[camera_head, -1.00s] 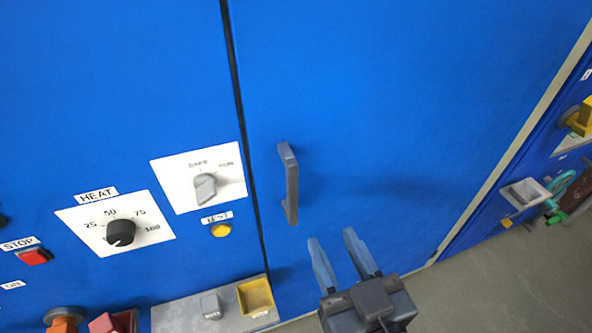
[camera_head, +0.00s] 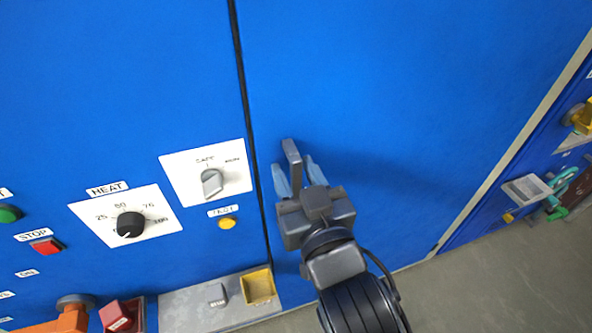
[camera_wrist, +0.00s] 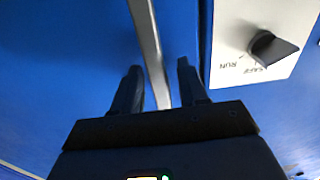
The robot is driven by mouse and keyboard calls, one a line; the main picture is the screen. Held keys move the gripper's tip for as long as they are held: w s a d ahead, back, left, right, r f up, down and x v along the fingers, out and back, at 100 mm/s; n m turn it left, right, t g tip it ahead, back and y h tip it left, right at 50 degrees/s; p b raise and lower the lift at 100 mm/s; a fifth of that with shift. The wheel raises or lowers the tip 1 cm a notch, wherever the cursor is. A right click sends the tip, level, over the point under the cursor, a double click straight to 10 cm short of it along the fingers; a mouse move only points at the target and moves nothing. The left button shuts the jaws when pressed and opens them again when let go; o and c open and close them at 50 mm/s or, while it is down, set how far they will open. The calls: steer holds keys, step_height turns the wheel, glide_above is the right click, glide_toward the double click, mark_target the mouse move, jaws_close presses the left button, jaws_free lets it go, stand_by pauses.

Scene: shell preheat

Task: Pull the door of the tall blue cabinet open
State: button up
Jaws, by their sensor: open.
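The tall blue cabinet door (camera_head: 400,90) is flat and shut, with a dark seam along its left edge. Its grey vertical bar handle (camera_head: 291,156) sits near that edge, its lower part hidden behind my gripper. My gripper (camera_head: 295,178) is open, with one blue finger on each side of the handle. In the wrist view the handle (camera_wrist: 146,40) runs between the two fingers (camera_wrist: 160,85), with a gap visible on both sides. I cannot tell whether either finger touches it.
Left of the seam is a panel with a grey selector switch (camera_head: 212,182), a HEAT knob (camera_head: 130,225) and a yellow button (camera_head: 227,224). A grey ledge with a yellow tray (camera_head: 258,286) juts out below. Grey floor (camera_head: 480,265) lies open at lower right.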

jaws_close()
stand_by(0.4)
